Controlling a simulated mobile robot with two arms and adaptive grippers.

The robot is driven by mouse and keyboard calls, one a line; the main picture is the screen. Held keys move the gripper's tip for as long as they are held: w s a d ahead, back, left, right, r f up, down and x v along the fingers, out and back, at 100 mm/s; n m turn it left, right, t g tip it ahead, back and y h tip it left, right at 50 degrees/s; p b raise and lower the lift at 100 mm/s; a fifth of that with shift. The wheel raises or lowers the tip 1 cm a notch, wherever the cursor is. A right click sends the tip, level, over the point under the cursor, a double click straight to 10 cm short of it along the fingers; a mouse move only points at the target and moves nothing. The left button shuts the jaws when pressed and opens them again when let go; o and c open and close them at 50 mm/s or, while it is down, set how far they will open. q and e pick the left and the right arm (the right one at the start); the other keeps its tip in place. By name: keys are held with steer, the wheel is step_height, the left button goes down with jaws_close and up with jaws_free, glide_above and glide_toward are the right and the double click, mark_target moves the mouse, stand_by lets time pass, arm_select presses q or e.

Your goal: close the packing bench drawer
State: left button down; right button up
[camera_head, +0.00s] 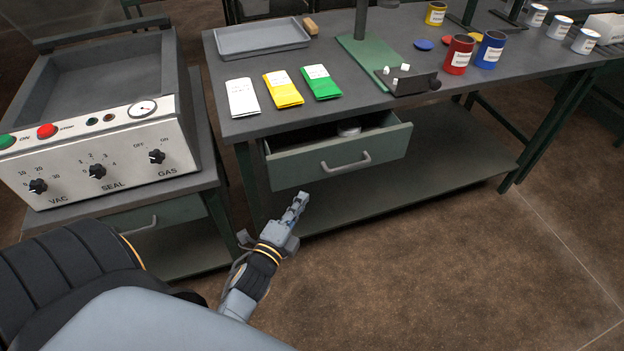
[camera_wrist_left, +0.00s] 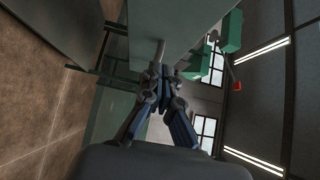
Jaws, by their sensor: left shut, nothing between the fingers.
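The packing bench drawer (camera_head: 338,156) is pulled out from under the bench top, with a grey bar handle (camera_head: 346,162) on its green-grey front. A pale round item (camera_head: 349,127) shows inside it. My left gripper (camera_head: 302,197) is shut and empty, just in front of and below the drawer front, left of the handle. In the left wrist view the shut fingers (camera_wrist_left: 160,70) point toward the drawer front (camera_wrist_left: 165,22), and the handle (camera_wrist_left: 160,50) shows just beyond the fingertips. I cannot tell whether they touch. My right gripper is not in view.
The bench top (camera_head: 240,128) holds a grey tray (camera_head: 262,38), white, yellow and green packets, a green stand and several cans. A vacuum sealing machine (camera_head: 98,120) stands at the left on its own table. A lower shelf (camera_head: 440,150) runs under the bench. The floor (camera_head: 430,260) in front is clear.

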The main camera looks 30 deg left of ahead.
arm_select(q)
steer(key=w, duration=0.5)
steer(key=w+a, duration=0.1)
steer(key=w, duration=0.2)
steer(key=shift+w+a+p, duration=0.1)
steer(key=shift+w+p, duration=0.1)
steer(key=shift+p, duration=0.1)
steer(key=shift+w+a, duration=0.1)
steer(key=shift+w, duration=0.6)
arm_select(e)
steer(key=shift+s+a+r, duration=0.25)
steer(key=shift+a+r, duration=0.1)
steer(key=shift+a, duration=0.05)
arm_select(q)
steer(key=w+a, duration=0.1)
steer(key=a, duration=0.1)
steer(key=w+a+b, duration=0.1)
steer(key=w+a, duration=0.3)
steer(key=shift+w+a+f+b, duration=0.15)
steer(key=shift+a+b, duration=0.15)
steer(key=shift+a, duration=0.1)
steer(key=shift+w+a, duration=0.15)
steer(key=shift+a, duration=0.1)
steer(key=shift+r, duration=0.35)
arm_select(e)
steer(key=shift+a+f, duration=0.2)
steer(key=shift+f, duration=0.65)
